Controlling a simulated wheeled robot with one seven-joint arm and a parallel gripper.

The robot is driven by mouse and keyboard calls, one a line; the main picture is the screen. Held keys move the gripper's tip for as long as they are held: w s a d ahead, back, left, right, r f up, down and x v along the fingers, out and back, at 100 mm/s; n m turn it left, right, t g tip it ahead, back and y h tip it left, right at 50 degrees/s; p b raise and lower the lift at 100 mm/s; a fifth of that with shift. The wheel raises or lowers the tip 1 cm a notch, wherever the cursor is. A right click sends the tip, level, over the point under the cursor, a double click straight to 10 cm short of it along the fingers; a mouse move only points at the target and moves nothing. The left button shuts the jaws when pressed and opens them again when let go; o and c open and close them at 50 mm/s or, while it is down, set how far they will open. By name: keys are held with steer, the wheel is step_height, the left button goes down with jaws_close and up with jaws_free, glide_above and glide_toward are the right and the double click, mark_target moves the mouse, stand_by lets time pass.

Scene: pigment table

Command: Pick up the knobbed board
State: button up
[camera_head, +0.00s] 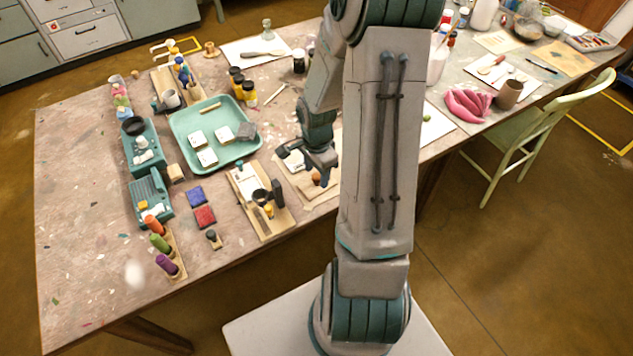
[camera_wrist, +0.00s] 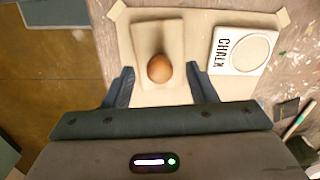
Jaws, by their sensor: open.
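The knobbed board is a flat pale beige board (camera_wrist: 158,32) with a round brown knob (camera_wrist: 159,68), lying on a cream sheet in the wrist view. My gripper (camera_wrist: 160,69) is open, with one dark finger on each side of the knob. Gaps show between the fingers and the knob. The wrist view does not show clearly how far the fingertips are above the board.
A white block marked CHALK (camera_wrist: 239,50) with a round pale top sits right of the board. In the head view a wooden rack (camera_head: 262,217) with small items stands to the left, and a teal tray (camera_head: 187,130) lies beyond it. The table's front edge is close.

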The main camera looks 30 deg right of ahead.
steer(key=shift+f, duration=1.2)
steer(key=c, duration=1.1)
steer(key=shift+o, duration=0.2)
steer(key=shift+r, duration=0.1)
steer(key=shift+r, duration=0.4)
step_height(320, 180, up, 3)
steer(key=shift+r, duration=0.1)
steer(key=d+r, duration=0.7)
steer(key=d, duration=0.4)
steer(key=shift+s+d+b, duration=0.3)
steer(key=shift+d+b, duration=0.05)
steer(key=shift+d, duration=0.05)
steer(key=shift+o, duration=0.5)
